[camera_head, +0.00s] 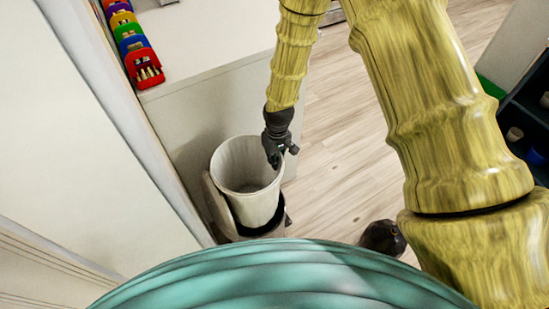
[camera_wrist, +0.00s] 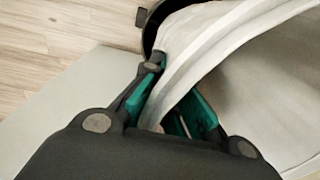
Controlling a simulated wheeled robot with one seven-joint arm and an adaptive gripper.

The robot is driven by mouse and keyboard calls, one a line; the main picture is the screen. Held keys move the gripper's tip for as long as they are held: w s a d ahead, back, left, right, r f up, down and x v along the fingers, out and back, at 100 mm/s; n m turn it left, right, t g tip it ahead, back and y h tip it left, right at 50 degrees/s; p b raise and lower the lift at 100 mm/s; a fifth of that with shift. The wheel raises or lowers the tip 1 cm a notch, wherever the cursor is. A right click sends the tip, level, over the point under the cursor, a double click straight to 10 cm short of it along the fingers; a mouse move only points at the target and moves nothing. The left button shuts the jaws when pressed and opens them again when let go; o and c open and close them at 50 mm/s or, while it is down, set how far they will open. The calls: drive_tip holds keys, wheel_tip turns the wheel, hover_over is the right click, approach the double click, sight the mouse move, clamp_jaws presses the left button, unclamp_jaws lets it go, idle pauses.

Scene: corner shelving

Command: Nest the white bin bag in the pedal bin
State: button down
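The white bin bag (camera_head: 238,168) is a stiff, open-topped white liner in the head view, its upper part standing above the dark rim of the pedal bin (camera_head: 273,226). Its lower part is hidden inside the bin. My gripper (camera_head: 275,160) is at the bag's right rim, pointing down. In the wrist view, my gripper's teal finger pads (camera_wrist: 172,98) lie on either side of the bag's rim (camera_wrist: 190,72), one outside and one inside, and appear closed on it. The pedal bin's dark rim (camera_wrist: 150,32) shows just outside the bag.
A pale counter (camera_head: 215,85) with a row of coloured trays (camera_head: 135,50) stands behind the bin. A white panel (camera_head: 80,130) is on the left. Wooden floor (camera_head: 345,130) is open to the right. A dark round object (camera_head: 382,238) lies on it; dark shelving (camera_head: 528,115) is far right.

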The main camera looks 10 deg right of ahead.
wheel_tip(320, 180, down, 32)
drive_tip(key=b, duration=1.5)
idle(3.3)
idle(0.4)
drive_tip(key=c, duration=1.6)
unclamp_jaws()
drive_tip(key=shift+o, duration=0.2)
wheel_tip(320, 180, up, 12)
drive_tip(key=shift+d, duration=0.3)
